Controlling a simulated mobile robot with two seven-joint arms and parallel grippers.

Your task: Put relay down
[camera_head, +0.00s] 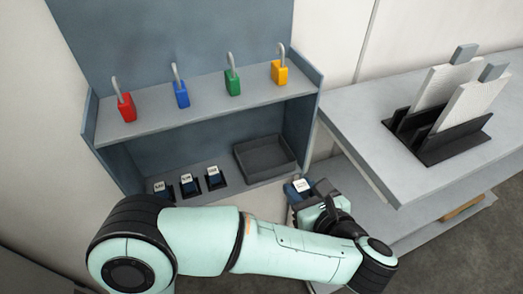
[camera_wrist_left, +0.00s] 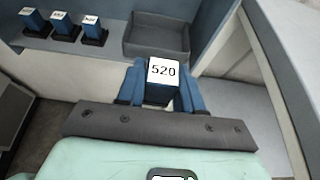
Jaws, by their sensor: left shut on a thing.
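A relay (camera_wrist_left: 162,72) with a white label reading 520 is in my left gripper (camera_wrist_left: 160,88). The blue fingers stand on both sides of it in the left wrist view, and it is held upright. In the head view the same relay (camera_head: 302,185) shows its white top at my left gripper (camera_head: 300,188), in front of the lower shelf's right end. An empty dark tray (camera_head: 265,157) lies on that shelf, beyond the gripper. Several other relays (camera_head: 188,184) with white labels stand in dark sockets left of the tray. My right gripper is in neither view.
Red (camera_head: 126,107), blue (camera_head: 182,94), green (camera_head: 233,82) and yellow (camera_head: 280,73) padlocks stand on the upper shelf (camera_head: 205,103). On the right, a grey table (camera_head: 375,150) holds a black rack (camera_head: 455,147) with white panels. The cabinet's right side wall (camera_head: 301,115) rises beside the tray.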

